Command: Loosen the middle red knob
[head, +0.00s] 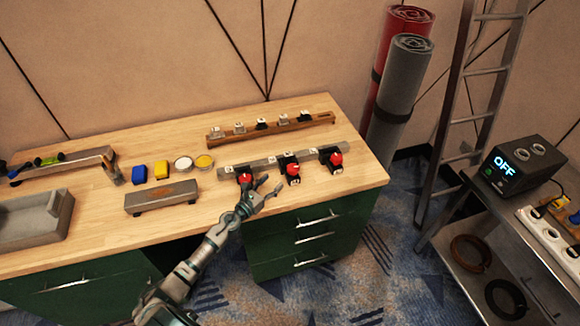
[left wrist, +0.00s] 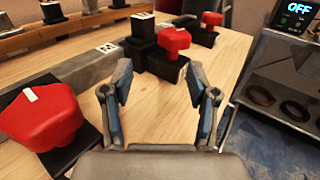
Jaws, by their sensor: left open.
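Three red knobs on black blocks stand along a grey bar (head: 268,162) near the table's front edge. The middle red knob (head: 293,169) is the centre one; it shows beyond my fingers in the left wrist view (left wrist: 174,40), with a white mark on top. The left knob (head: 246,178) is large and close at the left of the wrist view (left wrist: 40,115). The right knob (head: 336,158) stands farther off. My left gripper (head: 271,187) is open and empty, in front of the bar between the left and middle knobs. Its fingers (left wrist: 160,80) point toward the middle knob, apart from it. My right gripper is not in view.
Behind the bar lies a wooden rail (head: 270,128) with several small fittings. A grey block (head: 161,197), blue and yellow pieces and two round tins are to the left. The table ends just right of the right knob. A metal cart with an "OFF" device (head: 520,165) stands farther right.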

